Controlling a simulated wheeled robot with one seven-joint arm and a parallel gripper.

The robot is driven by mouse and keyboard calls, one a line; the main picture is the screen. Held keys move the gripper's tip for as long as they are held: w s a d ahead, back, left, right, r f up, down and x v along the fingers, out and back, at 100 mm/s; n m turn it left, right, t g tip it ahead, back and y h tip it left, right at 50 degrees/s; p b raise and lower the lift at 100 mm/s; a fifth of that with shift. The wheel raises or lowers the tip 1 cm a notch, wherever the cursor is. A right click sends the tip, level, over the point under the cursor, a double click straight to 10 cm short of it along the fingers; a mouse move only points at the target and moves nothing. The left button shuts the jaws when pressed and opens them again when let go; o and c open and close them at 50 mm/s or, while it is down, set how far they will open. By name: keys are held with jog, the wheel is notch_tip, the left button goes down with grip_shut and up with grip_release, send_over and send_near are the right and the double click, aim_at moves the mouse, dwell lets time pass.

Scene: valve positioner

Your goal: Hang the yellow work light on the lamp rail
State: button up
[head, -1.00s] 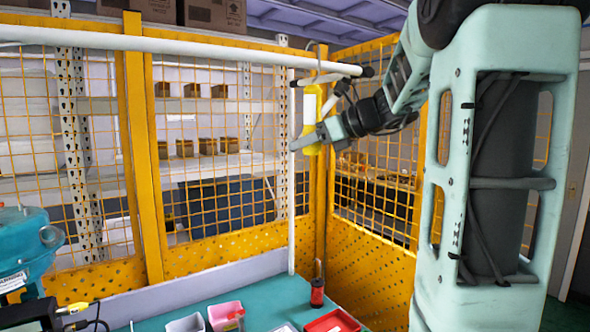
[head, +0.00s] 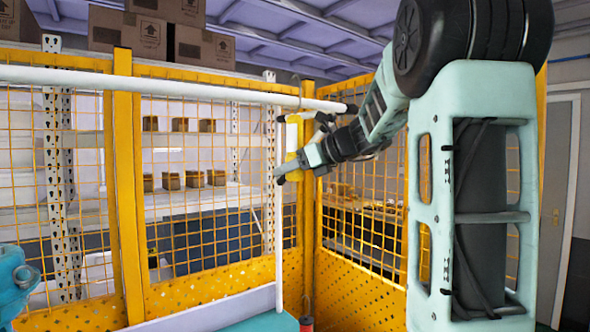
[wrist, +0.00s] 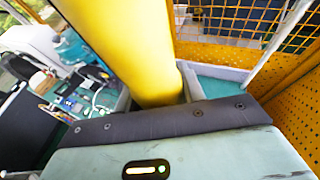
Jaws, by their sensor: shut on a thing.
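The yellow work light (head: 292,138) is upright at the right end of the white lamp rail (head: 180,88) in the head view, partly hidden by my gripper. Its thin hook (head: 297,82) shows above the rail's line; I cannot tell whether it bears on the rail. My gripper (head: 286,172) is shut on the light's body from the right. In the wrist view the light's yellow body (wrist: 125,50) fills the middle, against the dark edge of my gripper.
A yellow mesh fence (head: 205,150) stands behind the rail, with a yellow corner post. A white upright pole (head: 279,225) stands below the rail's right part. The teal bench top (head: 265,322) lies below. A red-and-black item (head: 306,318) stands at its back.

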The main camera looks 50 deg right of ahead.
jog(key=w+d+f, duration=0.2)
jog(key=w, duration=0.6)
jog(key=shift+w, duration=0.35)
dwell(0.5)
jog(key=o, duration=1.2)
jog(key=shift+f, duration=0.1)
jog(key=shift+s, duration=0.1)
jog(key=b+v, duration=0.5)
jog(key=v, duration=1.2)
jog(key=shift+s+d, duration=0.15)
